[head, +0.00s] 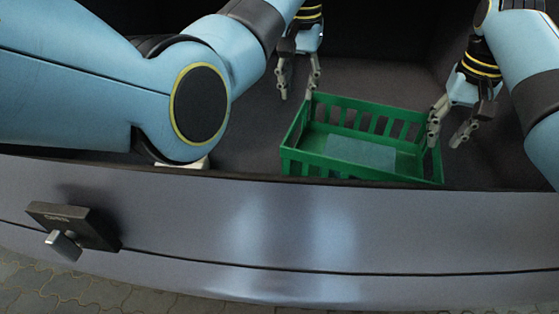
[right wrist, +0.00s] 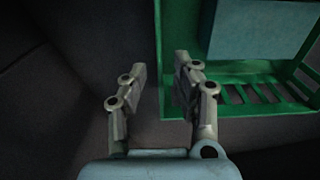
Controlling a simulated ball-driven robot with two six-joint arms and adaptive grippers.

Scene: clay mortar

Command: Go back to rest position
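A green slatted crate (head: 300,135) stands on the dark floor of what looks like a car boot. A flat blue-grey patch (head: 360,152) shows on its bottom. My left gripper (head: 298,90) is at the crate's back left corner, its fingers spread and nothing visible between them. My right gripper (head: 446,138) is at the crate's right end, its fingers apart. In the right wrist view the right gripper (right wrist: 160,75) has a gap between its fingers, and the green crate (right wrist: 225,74) lies beside and partly behind its right finger. I cannot tell whether either gripper touches the crate.
The boot's front sill (head: 290,225) runs across below the crate, with a dark latch (head: 75,228) at left. A small white thing (head: 185,164) shows partly under my left arm. Paving (head: 60,290) lies below. Dark floor is free left of the crate.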

